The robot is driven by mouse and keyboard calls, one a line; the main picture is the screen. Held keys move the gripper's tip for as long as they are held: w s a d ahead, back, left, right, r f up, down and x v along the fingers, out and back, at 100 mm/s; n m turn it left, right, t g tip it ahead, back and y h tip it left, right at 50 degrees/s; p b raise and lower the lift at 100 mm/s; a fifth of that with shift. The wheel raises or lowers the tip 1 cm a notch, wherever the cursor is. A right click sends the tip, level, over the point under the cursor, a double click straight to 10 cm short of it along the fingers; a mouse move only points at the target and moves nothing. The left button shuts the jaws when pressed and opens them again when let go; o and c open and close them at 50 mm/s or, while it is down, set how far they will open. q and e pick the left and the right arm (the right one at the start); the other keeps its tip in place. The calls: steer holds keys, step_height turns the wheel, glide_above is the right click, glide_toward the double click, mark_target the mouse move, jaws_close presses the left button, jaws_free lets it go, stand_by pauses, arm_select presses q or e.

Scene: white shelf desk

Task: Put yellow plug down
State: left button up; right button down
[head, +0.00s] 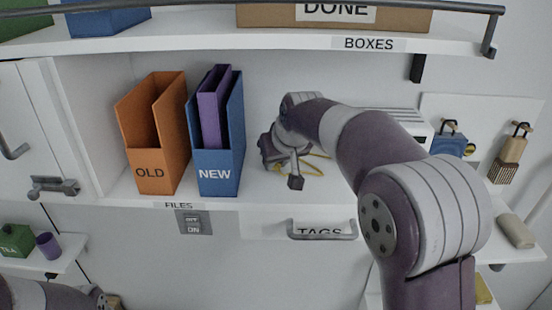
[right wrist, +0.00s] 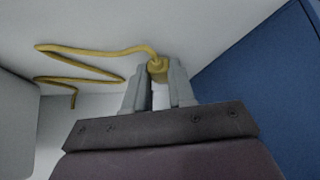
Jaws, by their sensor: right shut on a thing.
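The yellow plug (right wrist: 157,70) is held between the fingertips of my right gripper (right wrist: 158,88) in the right wrist view. Its yellow cord (right wrist: 95,50) runs off to the left in bends over the white surface. In the head view my right gripper (head: 293,172) is over the shelf, right of the blue NEW file box (head: 219,178). The plug itself is hidden there; parts of the yellow cord (head: 316,172) show beside the gripper. Of my left arm only a link shows at the bottom left; its gripper is not clearly visible.
An orange OLD file box (head: 155,183) stands left of the blue one, which holds a purple folder (head: 210,115). The TAGS drawer handle (head: 322,235) is below the shelf edge. The BOXES shelf (head: 300,43) is above.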

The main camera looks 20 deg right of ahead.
steer(key=shift+s+f, duration=0.1)
steer(key=c, duration=0.9)
jaws_free()
steer(key=shift+c, duration=0.2)
steer(key=shift+f, duration=0.1)
steer(key=shift+r+p, duration=0.85)
steer(key=shift+r, duration=0.1)
steer(key=shift+s+r+b, duration=0.15)
steer(key=shift+s+b, duration=0.05)
steer(key=shift+b, duration=0.65)
steer(key=b+v, duration=0.1)
steer(key=v, duration=0.4)
steer(key=p+v, duration=0.3)
steer(key=v, duration=0.3)
steer(key=shift+w, duration=0.2)
